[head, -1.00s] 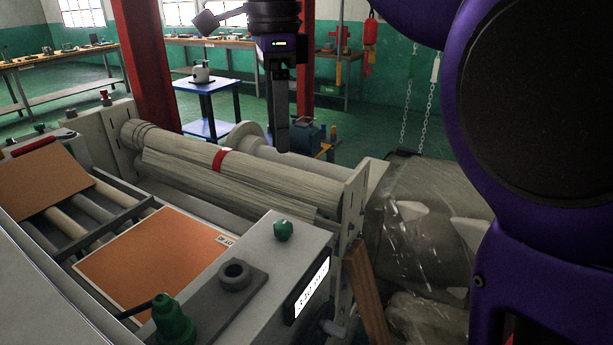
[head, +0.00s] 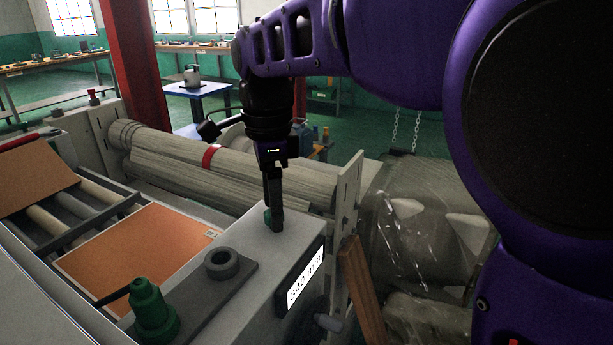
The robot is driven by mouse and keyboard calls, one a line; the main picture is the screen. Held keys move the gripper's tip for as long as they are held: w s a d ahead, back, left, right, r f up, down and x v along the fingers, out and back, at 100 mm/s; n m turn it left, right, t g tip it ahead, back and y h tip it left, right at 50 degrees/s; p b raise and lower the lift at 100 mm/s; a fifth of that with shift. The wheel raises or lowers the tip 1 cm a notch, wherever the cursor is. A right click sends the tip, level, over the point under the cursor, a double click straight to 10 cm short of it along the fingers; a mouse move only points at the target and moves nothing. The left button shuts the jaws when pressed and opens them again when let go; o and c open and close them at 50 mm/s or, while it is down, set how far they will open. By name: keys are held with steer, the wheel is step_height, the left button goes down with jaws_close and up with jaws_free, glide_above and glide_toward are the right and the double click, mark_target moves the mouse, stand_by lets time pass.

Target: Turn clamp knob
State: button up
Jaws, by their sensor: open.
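A small green knob (head: 267,216) stands on top of the grey machine housing (head: 262,248), near its back edge. My gripper (head: 275,222) points straight down at the knob, its fingertips low by the housing top. The fingers hide most of the knob; only a sliver of green shows at their left. My gripper is open, but seen edge-on, so I cannot tell whether its fingers straddle the knob or stand beside it. A larger green fitting with a dark lever (head: 152,309) stands at the front of the housing.
A dark plate with a round socket (head: 222,263) lies between the knob and the large fitting. Orange sheets lie at left.

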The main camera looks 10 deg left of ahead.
steer(key=shift+f, duration=0.3)
jaws_close()
